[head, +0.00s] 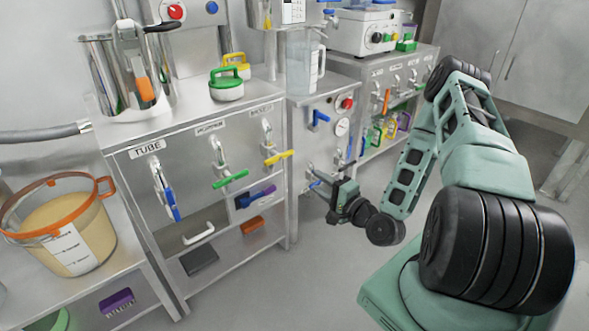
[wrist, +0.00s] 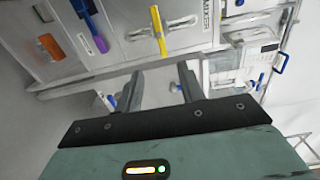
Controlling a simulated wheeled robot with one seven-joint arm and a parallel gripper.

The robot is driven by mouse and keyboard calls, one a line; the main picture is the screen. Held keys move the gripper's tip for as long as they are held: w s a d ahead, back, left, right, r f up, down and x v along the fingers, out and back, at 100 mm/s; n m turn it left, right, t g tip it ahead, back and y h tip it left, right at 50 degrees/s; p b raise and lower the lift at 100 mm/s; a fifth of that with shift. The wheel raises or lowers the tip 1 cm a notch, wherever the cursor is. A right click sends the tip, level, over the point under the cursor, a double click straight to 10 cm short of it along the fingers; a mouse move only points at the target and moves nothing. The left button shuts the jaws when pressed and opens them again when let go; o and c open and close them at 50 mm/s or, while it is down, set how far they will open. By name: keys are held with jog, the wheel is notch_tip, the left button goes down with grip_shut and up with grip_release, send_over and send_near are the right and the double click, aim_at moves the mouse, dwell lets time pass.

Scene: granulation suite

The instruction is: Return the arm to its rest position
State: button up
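My green arm (head: 410,170) is bent at the elbow, with its forearm reaching down and to the left. My gripper (head: 335,203) hangs over the floor, apart from the cabinets and shelves. In the wrist view my gripper (wrist: 160,82) has its two dark fingers apart, with nothing between them. The gripper's finger details are too small to tell in the head view.
A steel cabinet (head: 125,165) with colour-handled valves stands left of the gripper. A panel with a gauge (head: 342,127) stands behind it. An orange-rimmed bucket (head: 95,240) stands at lower left. The grey floor (head: 290,290) below the gripper is clear.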

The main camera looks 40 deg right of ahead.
jog(key=w+a+n+g+y, duration=0.2)
jog(key=a+n+g, duration=0.2)
jog(key=a+n, duration=0.2)
jog(key=w+a+n+g+y, duration=0.3)
jog(key=a+n, duration=0.2)
jog(key=a, duration=0.1)
jog(key=s+a+r+n+g+h, duration=0.1)
jog(key=s+a+r+n+g, duration=0.25)
jog(key=a, duration=0.25)
jog(key=s+a+r+n+g+h, duration=0.25)
jog(key=s+a+r+n, duration=0.2)
jog(key=a, duration=0.25)
jog(key=s+a+r+n+g+h, duration=0.1)
jog(key=s+a+r+n+g, duration=0.2)
jog(key=s, duration=0.6)
jog(key=s+a+r+n+g, duration=0.25)
jog(key=s+r, duration=0.35)
jog(key=s, duration=0.3)
notch_tip(320, 180, up, 24)
jog(key=p, duration=2.4)
jog(key=shift+s+f+n, duration=0.15)
jog(key=shift+s+n, duration=0.05)
jog(key=shift+n, duration=0.25)
